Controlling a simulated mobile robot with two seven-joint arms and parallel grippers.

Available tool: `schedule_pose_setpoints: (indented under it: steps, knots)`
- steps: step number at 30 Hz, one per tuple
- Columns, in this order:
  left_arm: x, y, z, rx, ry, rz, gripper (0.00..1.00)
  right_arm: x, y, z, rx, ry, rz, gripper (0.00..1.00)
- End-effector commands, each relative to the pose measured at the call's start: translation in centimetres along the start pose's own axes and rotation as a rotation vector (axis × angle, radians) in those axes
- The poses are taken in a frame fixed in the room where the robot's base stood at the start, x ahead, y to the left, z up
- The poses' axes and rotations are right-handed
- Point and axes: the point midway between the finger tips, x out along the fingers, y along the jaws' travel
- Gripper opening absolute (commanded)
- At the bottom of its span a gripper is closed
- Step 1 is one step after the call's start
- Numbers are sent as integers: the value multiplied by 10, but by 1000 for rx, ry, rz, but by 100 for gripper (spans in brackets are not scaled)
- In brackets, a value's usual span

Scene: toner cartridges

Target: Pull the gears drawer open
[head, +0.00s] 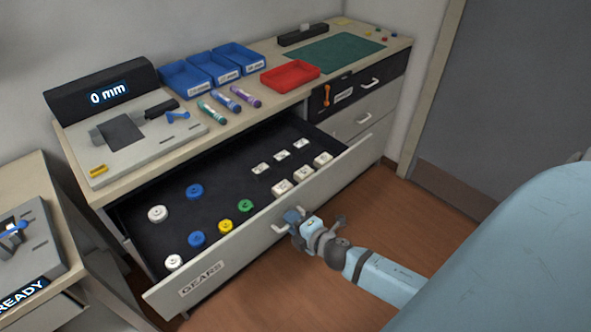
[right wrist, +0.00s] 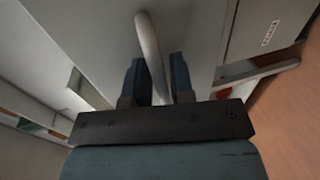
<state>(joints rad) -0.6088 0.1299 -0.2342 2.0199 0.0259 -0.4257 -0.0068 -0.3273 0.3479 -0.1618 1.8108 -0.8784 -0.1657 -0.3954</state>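The gears drawer (head: 270,240), with a light front labelled GEARS (head: 201,279), stands pulled well out of the workbench. Its dark inside shows white, blue, yellow and green round gears and several white blocks. My right gripper (head: 291,217) is at the handle (head: 281,224) in the middle of the drawer front. In the right wrist view, the handle (right wrist: 149,45) passes between the two blue fingers (right wrist: 158,80), which look closed on it. My left gripper is not in view.
The bench top (head: 236,119) carries a gauge with a "0 mm" display (head: 109,94), blue bins (head: 213,70), a red tray (head: 290,75) and a green mat (head: 330,52). Smaller closed drawers (head: 362,118) are at the right. Wooden floor (head: 372,215) lies clear before the drawer.

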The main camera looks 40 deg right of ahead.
Motion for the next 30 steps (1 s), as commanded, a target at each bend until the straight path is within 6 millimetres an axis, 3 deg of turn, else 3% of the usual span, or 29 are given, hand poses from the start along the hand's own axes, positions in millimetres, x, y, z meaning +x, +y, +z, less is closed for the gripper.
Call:
schedule_pose_setpoints:
  steps: [5,21,30]
  knots:
    - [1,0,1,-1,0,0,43,-13,-2,0,1,1,-2,22]
    - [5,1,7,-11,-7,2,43,-119,-2,0,3,-1,-2,22]
    - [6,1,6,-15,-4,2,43,-138,0,0,0,0,0,22]
